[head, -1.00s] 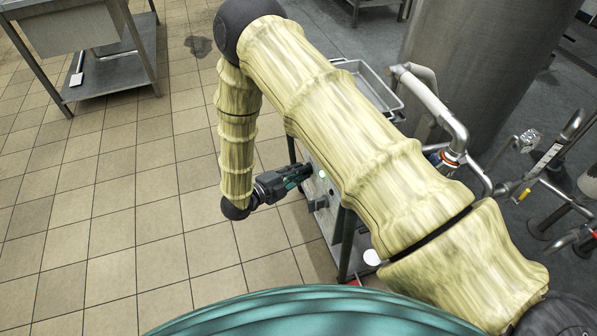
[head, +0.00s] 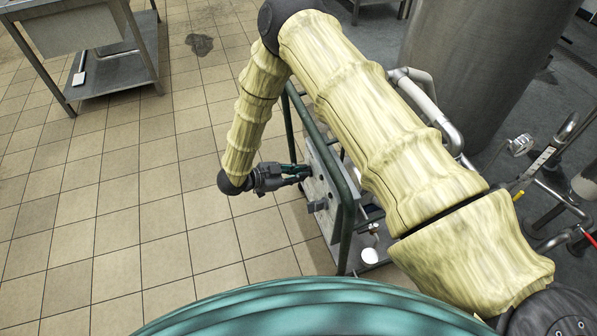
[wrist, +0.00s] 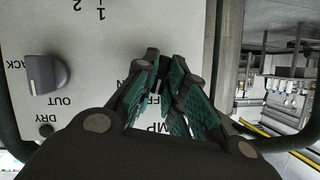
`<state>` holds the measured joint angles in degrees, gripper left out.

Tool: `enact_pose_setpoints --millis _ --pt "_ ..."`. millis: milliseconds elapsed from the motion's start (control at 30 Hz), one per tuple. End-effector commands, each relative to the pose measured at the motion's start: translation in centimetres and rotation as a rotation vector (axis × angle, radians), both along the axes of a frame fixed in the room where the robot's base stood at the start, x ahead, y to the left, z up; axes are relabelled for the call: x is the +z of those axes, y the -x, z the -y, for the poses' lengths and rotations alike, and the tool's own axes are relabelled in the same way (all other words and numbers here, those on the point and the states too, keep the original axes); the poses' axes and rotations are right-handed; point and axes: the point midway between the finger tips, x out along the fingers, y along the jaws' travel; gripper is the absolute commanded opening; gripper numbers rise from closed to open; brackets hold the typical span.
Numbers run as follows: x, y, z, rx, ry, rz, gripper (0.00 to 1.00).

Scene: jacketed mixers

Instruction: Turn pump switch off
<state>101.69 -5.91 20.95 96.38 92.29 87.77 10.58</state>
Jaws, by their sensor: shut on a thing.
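The pump switch (wrist: 162,68), a dark knob, sits on the pale control panel (wrist: 105,75) in the wrist view. Upside-down lettering beside it partly reads "MP" and "FF". My gripper (wrist: 165,82) is shut on the switch, with a green-padded finger on either side. The fingers hide most of the knob, so I cannot tell which way it points. In the head view my gripper (head: 303,172) reaches from the left to the panel face (head: 318,182). The switch is too small to make out there.
A second grey knob (wrist: 48,74) sits left of my fingers in the wrist view. A green tube frame (head: 349,215) stands around the panel. A large steel tank (head: 480,70) and pipes are behind my arm. Tiled floor at left is clear up to a steel table (head: 115,75).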

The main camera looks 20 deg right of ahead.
Motion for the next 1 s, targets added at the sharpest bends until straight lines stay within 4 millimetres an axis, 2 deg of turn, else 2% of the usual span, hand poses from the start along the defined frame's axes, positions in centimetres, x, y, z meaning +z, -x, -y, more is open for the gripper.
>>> enact_pose_setpoints --millis 400,1000 --pt "0.0 -0.15 -0.03 0.0 0.007 -0.226 0.0" --pt "-0.03 -0.17 -0.05 0.001 0.009 -0.272 0.0"
